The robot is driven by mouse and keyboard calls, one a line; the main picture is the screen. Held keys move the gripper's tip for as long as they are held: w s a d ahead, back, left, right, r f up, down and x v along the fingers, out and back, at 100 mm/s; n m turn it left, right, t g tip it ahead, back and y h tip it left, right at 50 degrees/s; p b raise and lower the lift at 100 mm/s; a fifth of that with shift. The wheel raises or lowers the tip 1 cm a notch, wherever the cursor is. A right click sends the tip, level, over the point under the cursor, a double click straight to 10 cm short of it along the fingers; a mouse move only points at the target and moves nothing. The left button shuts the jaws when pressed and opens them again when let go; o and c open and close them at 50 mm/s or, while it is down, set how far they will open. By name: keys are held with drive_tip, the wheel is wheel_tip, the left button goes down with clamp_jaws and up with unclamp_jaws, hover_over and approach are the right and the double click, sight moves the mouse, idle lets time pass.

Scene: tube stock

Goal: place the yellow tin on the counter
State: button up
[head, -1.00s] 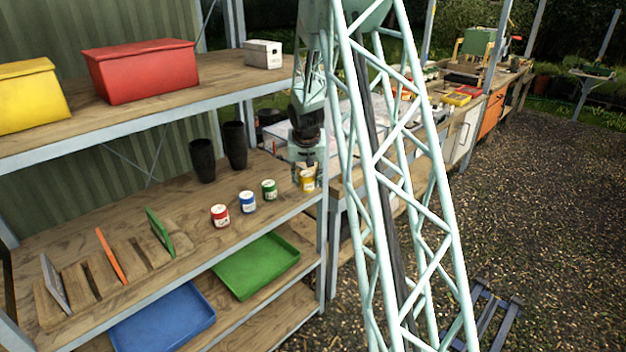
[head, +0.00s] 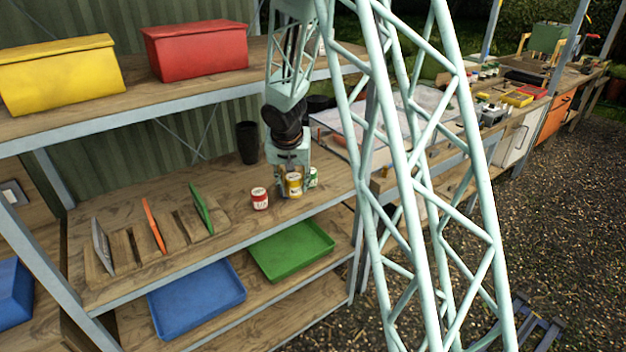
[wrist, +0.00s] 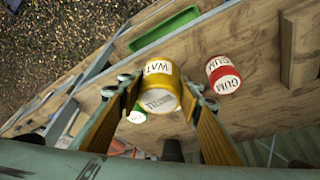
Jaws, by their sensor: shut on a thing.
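The yellow tin (head: 294,186) is between the fingers of my gripper (head: 291,188), in front of the middle shelf in the head view. The wrist view shows the yellow tin (wrist: 158,78) held upright between both fingers, its label partly readable. The red tin (head: 260,199) stands on the shelf just left of it; it also shows in the wrist view (wrist: 223,74). The green tin (head: 314,177) is partly hidden behind my gripper. The blue tin is not visible in the head view. A long bench (head: 519,133) with a white door and orange drawers runs away at the right.
A black cup (head: 247,142) stands behind the tins. A rack (head: 122,250) holding upright panels is at left. A green tray (head: 291,250) and a blue tray (head: 197,298) lie on the shelf below. Red (head: 196,50) and yellow (head: 60,73) boxes sit above.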

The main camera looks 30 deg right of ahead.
drive_tip(key=shift+n, duration=0.4)
drive_tip(key=a+b, duration=0.1)
drive_tip(key=a, duration=0.5)
drive_tip(key=s+a+f+b, duration=0.1)
drive_tip(key=a, duration=0.5)
drive_tip(key=a+f+b, duration=0.1)
drive_tip(key=a, duration=0.5)
drive_tip(key=shift+s+a+b, duration=0.2)
drive_tip(key=shift+s+b, duration=0.05)
drive_tip(key=shift+b, duration=0.15)
drive_tip(key=shift+d, duration=0.1)
